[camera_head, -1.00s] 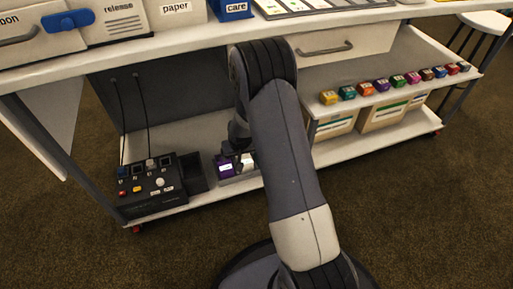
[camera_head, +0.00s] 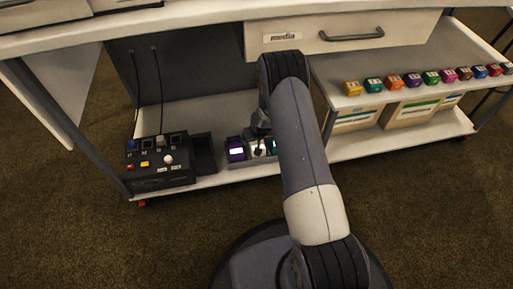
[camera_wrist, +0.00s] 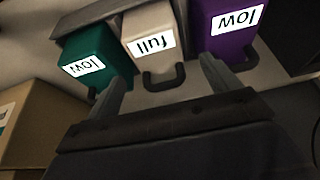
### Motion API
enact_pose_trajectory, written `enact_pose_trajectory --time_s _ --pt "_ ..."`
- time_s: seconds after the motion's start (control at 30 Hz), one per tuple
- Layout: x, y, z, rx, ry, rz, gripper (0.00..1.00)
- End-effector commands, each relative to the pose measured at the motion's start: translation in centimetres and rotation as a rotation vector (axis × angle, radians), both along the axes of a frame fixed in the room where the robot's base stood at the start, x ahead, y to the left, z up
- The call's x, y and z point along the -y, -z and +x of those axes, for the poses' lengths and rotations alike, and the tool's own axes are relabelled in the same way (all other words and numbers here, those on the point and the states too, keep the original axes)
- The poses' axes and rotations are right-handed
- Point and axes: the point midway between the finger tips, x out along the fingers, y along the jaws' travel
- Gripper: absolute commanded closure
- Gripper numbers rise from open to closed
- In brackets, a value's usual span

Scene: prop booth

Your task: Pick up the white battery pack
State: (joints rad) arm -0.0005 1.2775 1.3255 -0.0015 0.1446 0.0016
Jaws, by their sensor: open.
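The white battery pack (camera_wrist: 150,40) has a label reading "full", upside down in the wrist view, and a dark handle at its near end. It stands between a teal pack (camera_wrist: 85,55) and a purple pack (camera_wrist: 225,30), both labelled "low". My gripper (camera_wrist: 165,72) is open and empty, its two fingers apart just short of the white pack, roughly in line with its two sides. In the head view the white pack (camera_head: 257,151) is partly hidden by my gripper (camera_head: 260,133), which hangs over the row on the cart's lower shelf.
A black control box (camera_head: 160,165) with buttons and an empty bay stands left of the packs. A media drawer (camera_head: 345,35) and the cart's top edge overhang the shelf. Small coloured blocks (camera_head: 412,80) line a middle shelf at right, above label-fronted boxes (camera_head: 405,113).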

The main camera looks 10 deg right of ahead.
Motion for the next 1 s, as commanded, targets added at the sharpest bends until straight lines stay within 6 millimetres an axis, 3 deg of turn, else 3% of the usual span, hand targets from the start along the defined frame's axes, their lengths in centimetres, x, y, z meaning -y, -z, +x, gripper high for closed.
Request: enact_pose_trajectory --time_s 0.03,0.2,0.47,1.0 --pt "0.1 1.2 0.2 -0.001 0.0 0.0 0.16" --pt "0.1 3.6 1.0 -0.002 0.0 0.0 0.16" --pt "0.1 3.7 1.3 -0.001 0.0 0.0 0.16" --pt "0.1 3.7 1.3 -0.001 0.0 0.0 0.59"
